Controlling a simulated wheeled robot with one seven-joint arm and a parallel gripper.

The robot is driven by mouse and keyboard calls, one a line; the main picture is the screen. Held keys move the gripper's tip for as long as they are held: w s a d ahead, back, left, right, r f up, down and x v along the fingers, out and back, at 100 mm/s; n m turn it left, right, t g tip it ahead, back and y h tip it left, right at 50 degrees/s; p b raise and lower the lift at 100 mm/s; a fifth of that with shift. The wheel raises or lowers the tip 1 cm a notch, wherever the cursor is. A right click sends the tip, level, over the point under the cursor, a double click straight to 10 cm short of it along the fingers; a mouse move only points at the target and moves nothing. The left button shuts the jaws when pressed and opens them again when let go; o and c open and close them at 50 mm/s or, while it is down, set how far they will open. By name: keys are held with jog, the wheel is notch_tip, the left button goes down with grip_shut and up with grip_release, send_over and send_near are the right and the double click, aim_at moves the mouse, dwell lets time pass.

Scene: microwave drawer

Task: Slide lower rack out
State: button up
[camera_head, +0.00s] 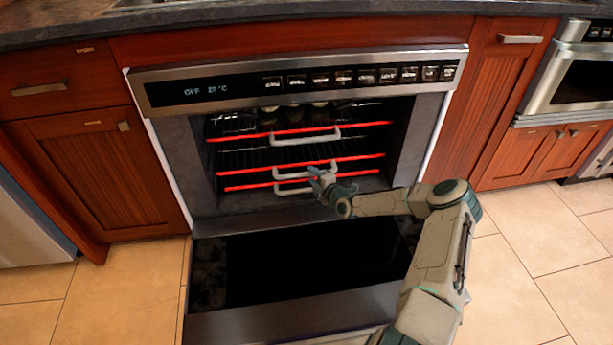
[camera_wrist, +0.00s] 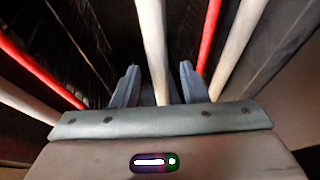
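The oven is open. Inside, the lowest rack (camera_head: 245,187) has a red front bar and a white handle (camera_head: 292,191). Just above it is another rack (camera_head: 245,170) with a red bar and a white handle (camera_head: 290,175). My gripper (camera_head: 317,176) is at the right end of these two handles. In the wrist view my gripper (camera_wrist: 158,84) is open, with a white bar (camera_wrist: 153,40) running between its fingers. Gaps show on both sides of the bar. I cannot tell which rack's handle this bar belongs to. Red bars show to either side in the wrist view.
The oven door (camera_head: 290,315) is folded down in front, under my arm. An upper rack (camera_head: 250,134) with its own handle (camera_head: 300,138) sits higher in the cavity. The oven side walls (camera_head: 412,150) flank the racks. Tiled floor (camera_head: 540,245) is clear at the right.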

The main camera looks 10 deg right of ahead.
aim_at(307, 173)
jog(key=shift+b+x, duration=0.65)
jog(key=shift+x, duration=1.6)
grip_shut()
jog(key=shift+s, duration=0.15)
jog(key=shift+s, duration=0.1)
